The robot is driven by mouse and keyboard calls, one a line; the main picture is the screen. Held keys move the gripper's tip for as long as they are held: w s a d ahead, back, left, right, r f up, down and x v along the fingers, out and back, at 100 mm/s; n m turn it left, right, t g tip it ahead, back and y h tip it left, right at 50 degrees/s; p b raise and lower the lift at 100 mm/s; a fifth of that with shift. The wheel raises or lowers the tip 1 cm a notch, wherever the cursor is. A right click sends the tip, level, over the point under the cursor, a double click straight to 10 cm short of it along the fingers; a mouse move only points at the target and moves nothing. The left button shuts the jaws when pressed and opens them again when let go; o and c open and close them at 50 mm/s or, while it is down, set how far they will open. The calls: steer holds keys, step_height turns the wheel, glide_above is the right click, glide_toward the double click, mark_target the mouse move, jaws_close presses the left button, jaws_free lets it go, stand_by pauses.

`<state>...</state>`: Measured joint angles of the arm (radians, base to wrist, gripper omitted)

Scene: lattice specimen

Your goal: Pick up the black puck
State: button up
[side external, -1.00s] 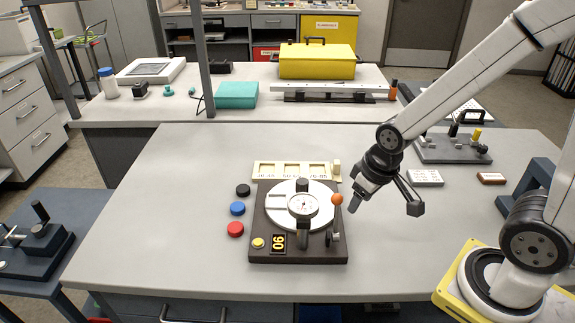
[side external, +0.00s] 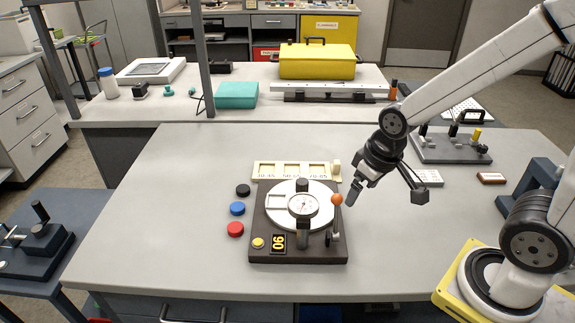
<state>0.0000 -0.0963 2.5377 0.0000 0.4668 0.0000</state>
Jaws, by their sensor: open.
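The black puck (side external: 243,190) lies flat on the light grey table, left of the dark instrument base. It is the farthest back of three pucks in a loose column, with the blue puck (side external: 237,208) and the red puck (side external: 235,229) in front of it. My gripper (side external: 384,196) is open and empty. It hangs above the table to the right of the instrument, well apart from the black puck. The instrument stands between them.
The instrument (side external: 262,218) has a white disc, a dial gauge and an orange-knobbed lever (side external: 337,200) close to my gripper. A cream labelled tray (side external: 258,171) lies behind it. A grey fixture (side external: 440,148) stands at back right. The table left of the pucks is clear.

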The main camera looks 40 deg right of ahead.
steer(key=v, duration=0.2)
steer(key=n+y, duration=0.1)
steer(key=n, duration=0.3)
glide_above(243, 188)
steer(key=s, duration=0.2)
steer(key=shift+d+f, duration=0.2)
steer(key=shift+f, duration=2.9)
steer(key=shift+d+f, duration=0.15)
steer(key=shift+f, duration=2.9)
steer(key=shift+f, duration=0.1)
steer(key=shift+x, duration=2.55)
steer(key=shift+w+a, duration=0.15)
steer(key=shift+w, duration=0.05)
